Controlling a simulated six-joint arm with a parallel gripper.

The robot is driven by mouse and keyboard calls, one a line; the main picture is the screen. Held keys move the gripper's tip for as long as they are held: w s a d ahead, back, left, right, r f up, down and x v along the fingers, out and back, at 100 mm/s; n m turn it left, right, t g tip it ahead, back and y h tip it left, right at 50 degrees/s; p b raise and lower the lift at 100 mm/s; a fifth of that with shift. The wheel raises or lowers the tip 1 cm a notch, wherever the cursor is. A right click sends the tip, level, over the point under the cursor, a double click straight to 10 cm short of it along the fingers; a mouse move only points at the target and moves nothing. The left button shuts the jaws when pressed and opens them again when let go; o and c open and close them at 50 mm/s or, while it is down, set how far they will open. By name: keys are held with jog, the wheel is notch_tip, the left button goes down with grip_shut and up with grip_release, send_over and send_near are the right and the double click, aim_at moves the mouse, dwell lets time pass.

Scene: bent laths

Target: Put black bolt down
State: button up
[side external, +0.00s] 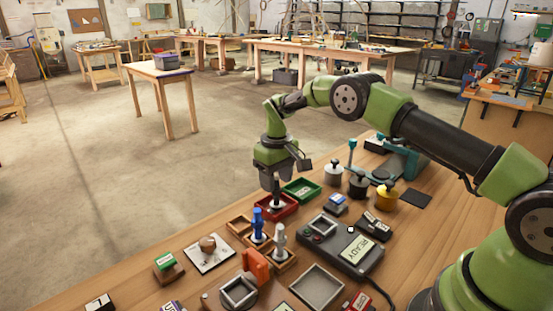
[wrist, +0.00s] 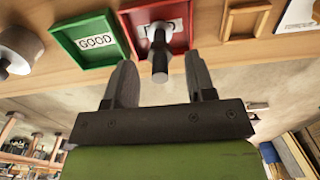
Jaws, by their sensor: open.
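The black bolt (side external: 276,187) stands upright in the red tray (side external: 293,212), straight below my gripper (side external: 277,171). In the wrist view the bolt (wrist: 160,56) shows in the gap between the two fingers of my gripper (wrist: 158,72), with its other end over a white label in the red tray (wrist: 183,42). The fingers are spread, with clear space on both sides of the bolt, and nothing is gripped. The label's text is hidden behind the bolt.
A green tray (side external: 303,190) labelled GOOD (wrist: 96,42) adjoins the red tray. Blue (side external: 257,222) and grey (side external: 279,238) bolts stand in wooden trays in front. A box with a READY screen (side external: 353,250) and metal weights (side external: 333,172) stand to the right.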

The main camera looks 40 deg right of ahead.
jog(key=s+a+r+t, duration=0.1)
jog(key=s+r, duration=0.1)
jog(key=r, duration=0.8)
jog(key=s+a+r, duration=0.1)
jog(key=r, duration=0.9)
jog(key=s+a+r+m+t, duration=0.1)
jog(key=s+a+r+t, duration=0.1)
jog(key=s+r, duration=0.6)
jog(key=s+a+f+m+t+y, duration=0.1)
jog(key=s+f+t, duration=0.1)
jog(key=s, duration=0.7)
jog(key=s+a+f+m+t+y, duration=0.1)
jog(key=s+a+m+t, duration=0.1)
jog(key=s, duration=0.8)
jog(key=shift+f, duration=0.4)
